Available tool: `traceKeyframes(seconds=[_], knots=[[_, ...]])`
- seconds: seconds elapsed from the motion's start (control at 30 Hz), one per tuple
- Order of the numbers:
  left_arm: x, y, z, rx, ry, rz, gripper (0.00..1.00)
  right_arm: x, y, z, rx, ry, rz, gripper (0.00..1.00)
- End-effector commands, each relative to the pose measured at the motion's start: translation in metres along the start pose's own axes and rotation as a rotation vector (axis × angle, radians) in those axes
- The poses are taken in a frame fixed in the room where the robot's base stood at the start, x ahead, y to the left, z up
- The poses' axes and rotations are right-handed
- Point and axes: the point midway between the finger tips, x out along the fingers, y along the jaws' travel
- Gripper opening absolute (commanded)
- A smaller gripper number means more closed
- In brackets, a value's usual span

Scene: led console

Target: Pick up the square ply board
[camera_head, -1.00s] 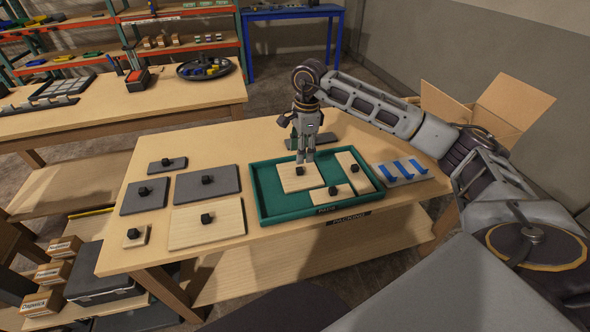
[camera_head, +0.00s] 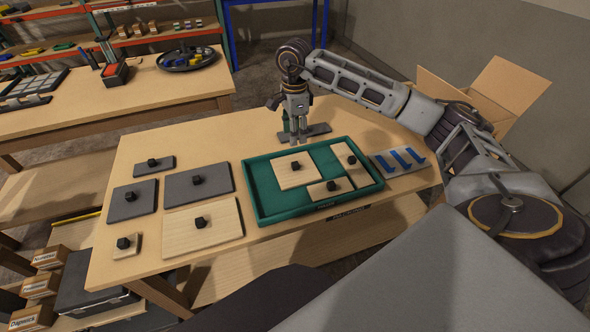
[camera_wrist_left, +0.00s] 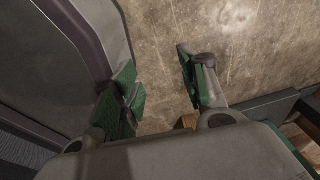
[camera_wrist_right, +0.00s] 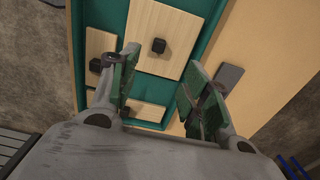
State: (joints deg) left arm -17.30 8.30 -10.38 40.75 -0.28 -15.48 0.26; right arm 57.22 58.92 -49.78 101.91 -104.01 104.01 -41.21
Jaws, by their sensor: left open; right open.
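A squarish pale ply board (camera_head: 291,181) with a black knob lies in the green tray (camera_head: 262,200), at the tray's left rear. It also shows in the right wrist view (camera_wrist_right: 165,20). A smaller, roughly square ply board (camera_head: 127,253) with a knob lies on the table's front left. My right gripper (camera_head: 295,140) is open and empty, above the table near the tray's rear edge. In the right wrist view its fingers (camera_wrist_right: 165,85) are spread above the tray. My left gripper (camera_wrist_left: 160,85) is open and empty, with bare floor beyond it; it is outside the head view.
The tray also holds two other ply boards (camera_head: 341,188) (camera_head: 353,172). Grey boards (camera_head: 205,190) and a larger ply board (camera_head: 215,232) lie left of the tray. A dark plate (camera_head: 318,130) lies behind the tray.

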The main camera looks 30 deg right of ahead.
Motion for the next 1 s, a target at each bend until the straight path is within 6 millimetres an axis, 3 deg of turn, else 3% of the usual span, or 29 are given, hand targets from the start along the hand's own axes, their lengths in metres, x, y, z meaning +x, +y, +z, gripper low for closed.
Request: traceKeyframes(seconds=[0.4,0.63,1.0], knots=[[0.000,-0.003,-0.018,-0.001,0.023,-0.003,0.43,0.047,0.001,-0.001,0.000,0.002,0.003,0.47],[0.000,-0.004,-0.019,-0.001,0.023,-0.004,0.43,0.074,0.001,0.000,0.000,0.000,0.002,0.47],[0.000,-0.003,-0.013,0.000,0.016,-0.003,0.43,0.084,0.000,0.000,0.000,0.000,0.000,0.47]])
